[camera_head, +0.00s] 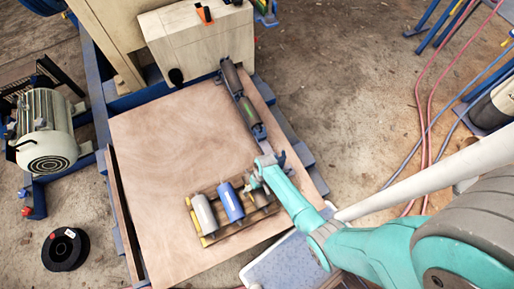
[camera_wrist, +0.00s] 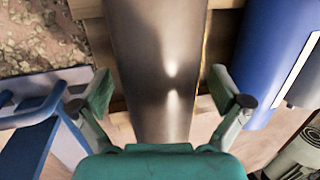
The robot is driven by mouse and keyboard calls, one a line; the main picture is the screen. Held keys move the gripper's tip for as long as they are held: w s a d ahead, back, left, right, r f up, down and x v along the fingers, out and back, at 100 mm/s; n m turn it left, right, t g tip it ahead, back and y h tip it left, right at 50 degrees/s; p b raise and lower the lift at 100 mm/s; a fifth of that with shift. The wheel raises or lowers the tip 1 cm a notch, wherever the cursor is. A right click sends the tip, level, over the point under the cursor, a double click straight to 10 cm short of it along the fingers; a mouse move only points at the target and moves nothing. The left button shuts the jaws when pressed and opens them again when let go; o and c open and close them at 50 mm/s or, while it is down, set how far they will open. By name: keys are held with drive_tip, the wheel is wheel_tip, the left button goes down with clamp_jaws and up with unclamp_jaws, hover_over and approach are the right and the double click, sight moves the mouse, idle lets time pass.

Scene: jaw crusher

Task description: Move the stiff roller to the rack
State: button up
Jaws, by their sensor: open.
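A wooden rack (camera_head: 208,241) on the plywood board holds a grey roller (camera_head: 204,214), a blue roller (camera_head: 230,202) and a dark metal roller (camera_head: 261,198) side by side. My gripper (camera_head: 258,181) is at the dark metal roller and partly hides it. In the wrist view my open gripper (camera_wrist: 163,95) has one finger on each side of this shiny metal roller (camera_wrist: 158,50), with gaps showing. The blue roller (camera_wrist: 280,60) is just right of it. Nothing marks which roller is the stiff one.
A motor (camera_head: 43,130) and a black spool (camera_head: 65,249) stand left. Hoses (camera_head: 425,105) lie right.

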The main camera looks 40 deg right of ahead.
drive_tip(key=v, duration=1.1)
drive_tip(key=shift+d+r, duration=0.1)
drive_tip(key=shift+r, duration=0.25)
